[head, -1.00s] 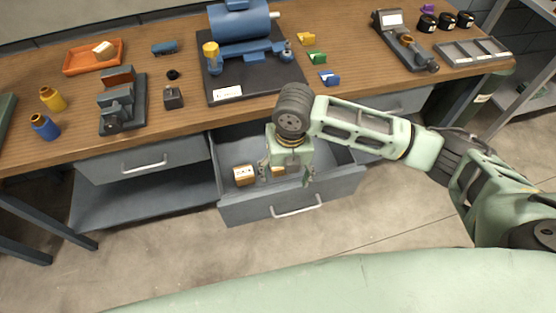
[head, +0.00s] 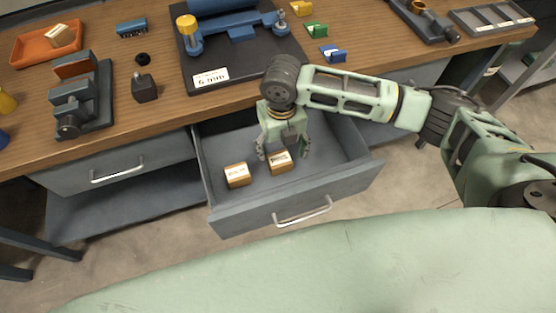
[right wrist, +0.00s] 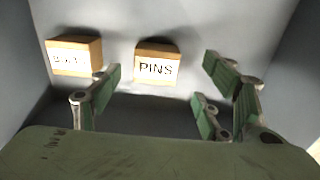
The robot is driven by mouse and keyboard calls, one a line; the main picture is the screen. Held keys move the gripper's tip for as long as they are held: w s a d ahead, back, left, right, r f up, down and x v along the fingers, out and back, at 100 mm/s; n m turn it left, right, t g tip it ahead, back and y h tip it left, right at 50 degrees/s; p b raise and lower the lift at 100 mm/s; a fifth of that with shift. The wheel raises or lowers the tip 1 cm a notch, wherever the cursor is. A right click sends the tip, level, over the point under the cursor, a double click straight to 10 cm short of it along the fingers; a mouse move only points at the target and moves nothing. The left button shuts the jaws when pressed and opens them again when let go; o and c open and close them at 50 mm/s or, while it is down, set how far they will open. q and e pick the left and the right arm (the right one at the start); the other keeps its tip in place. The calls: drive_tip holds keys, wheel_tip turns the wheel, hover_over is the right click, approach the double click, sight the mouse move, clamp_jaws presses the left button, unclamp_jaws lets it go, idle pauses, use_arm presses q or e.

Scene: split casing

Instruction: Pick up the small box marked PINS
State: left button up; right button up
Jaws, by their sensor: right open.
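The small box marked PINS (right wrist: 156,65) lies in the open drawer, orange-brown with a white label facing the right wrist camera. In the head view the same box (head: 280,163) sits just below my right gripper. My right gripper (head: 284,154) is open and empty, with its fingers pointing down into the drawer. In the right wrist view the box shows between and beyond the open fingers (right wrist: 160,92). I cannot tell whether a finger touches it. My left gripper is not in view.
A second small box (head: 237,175) stands left of the PINS box; its label is hard to read.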

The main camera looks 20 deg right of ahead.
sight(279, 159)
drive_tip(key=f, duration=0.6)
drive_tip(key=shift+s+a+f, duration=0.2)
drive_tip(key=shift+s+a, duration=0.05)
drive_tip(key=c, duration=1.4)
